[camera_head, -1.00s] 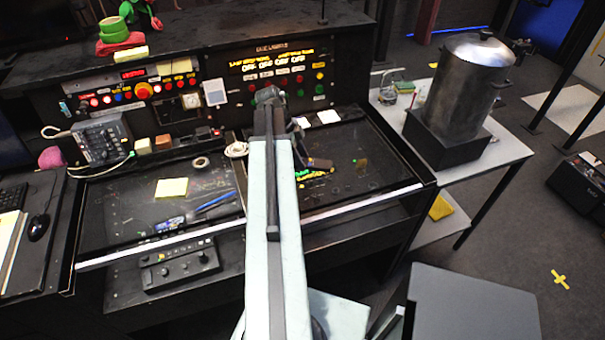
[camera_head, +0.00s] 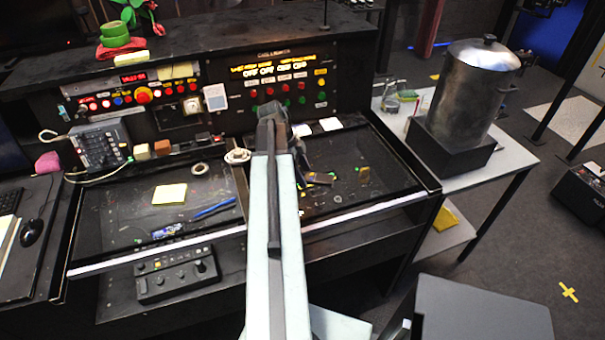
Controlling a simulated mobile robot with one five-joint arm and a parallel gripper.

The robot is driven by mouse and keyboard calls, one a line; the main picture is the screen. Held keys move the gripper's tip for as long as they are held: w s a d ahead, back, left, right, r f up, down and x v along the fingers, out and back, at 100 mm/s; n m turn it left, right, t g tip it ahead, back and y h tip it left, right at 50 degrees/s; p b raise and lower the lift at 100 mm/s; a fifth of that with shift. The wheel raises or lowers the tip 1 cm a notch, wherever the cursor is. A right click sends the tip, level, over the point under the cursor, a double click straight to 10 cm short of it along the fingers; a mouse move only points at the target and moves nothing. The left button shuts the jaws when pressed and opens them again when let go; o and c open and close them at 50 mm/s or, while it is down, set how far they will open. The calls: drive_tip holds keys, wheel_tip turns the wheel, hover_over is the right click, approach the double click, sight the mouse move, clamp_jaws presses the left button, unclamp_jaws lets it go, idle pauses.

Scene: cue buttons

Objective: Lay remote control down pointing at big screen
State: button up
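My arm reaches forward over the black console desk (camera_head: 120,215). My gripper (camera_head: 271,112) is at its far end, in front of the console's back panel. The fingers are small and dark against the panel, so I cannot tell whether they are open or shut, or hold anything. No remote control can be clearly made out. A small dark item with a yellow end (camera_head: 320,178) lies on the desk just right of my arm; I cannot tell what it is. A dark panel (camera_head: 35,25) at the top left corner may be a screen, but it is cut off.
A yellow note (camera_head: 171,193), a blue pen (camera_head: 213,208) and a tape ring (camera_head: 200,168) lie on the desk's left half. A metal pot (camera_head: 470,95) stands on a black block on the side table (camera_head: 505,160). A grey surface (camera_head: 475,310) is at the front right.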

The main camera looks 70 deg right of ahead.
drive_tip(key=p+v, duration=1.1)
drive_tip(key=v, duration=0.1)
drive_tip(key=shift+r, duration=0.2)
drive_tip(key=shift+s, duration=0.1)
drive_tip(key=w+a+f+n+t, duration=0.2)
drive_tip(key=w+a+n+t, duration=0.1)
drive_tip(key=w+a+n, duration=2.05)
drive_tip(key=a+n, duration=0.1)
drive_tip(key=a, duration=0.8)
drive_tip(key=w+a+n+t, duration=0.1)
drive_tip(key=w+a+n, duration=0.2)
drive_tip(key=a, duration=0.9)
drive_tip(key=w+a+n, duration=0.4)
drive_tip(key=a+n, duration=0.2)
drive_tip(key=a, duration=0.6)
drive_tip(key=shift+a+t+y, duration=0.2)
drive_tip(key=shift+t+y, duration=0.1)
drive_tip(key=shift+y, duration=0.1)
